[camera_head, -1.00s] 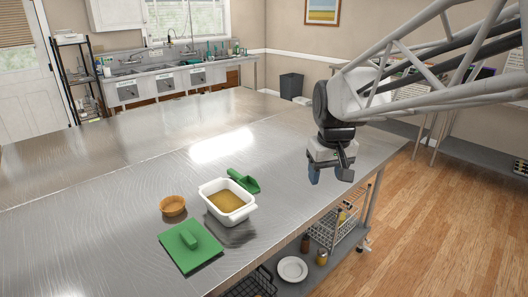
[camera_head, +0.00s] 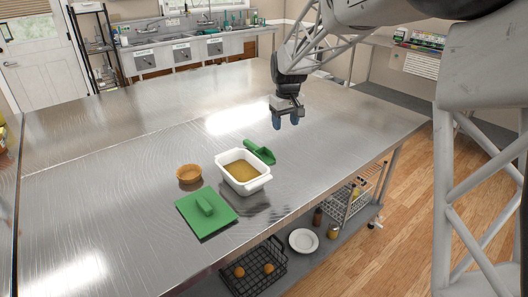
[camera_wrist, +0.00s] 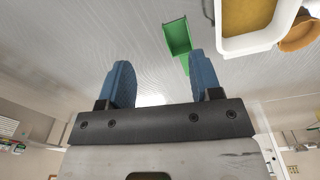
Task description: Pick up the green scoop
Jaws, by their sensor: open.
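The green scoop (camera_head: 260,151) lies on the metal table, just behind and to the right of the white basin (camera_head: 243,188). In the wrist view the scoop (camera_wrist: 177,38) shows beyond my fingertips, with its lower end partly hidden by the right finger. My gripper (camera_head: 287,121) is open and empty. It hangs above the table, behind and to the right of the scoop, and does not touch it. The basin holds a brown-yellow filling.
A brown bowl (camera_head: 189,178) stands left of the basin. A green lid-like board with a handle (camera_head: 214,226) lies in front of the bowl. The table (camera_head: 120,165) is clear behind and left. A lower shelf holds a plate (camera_head: 303,240) and a wire basket (camera_head: 248,281).

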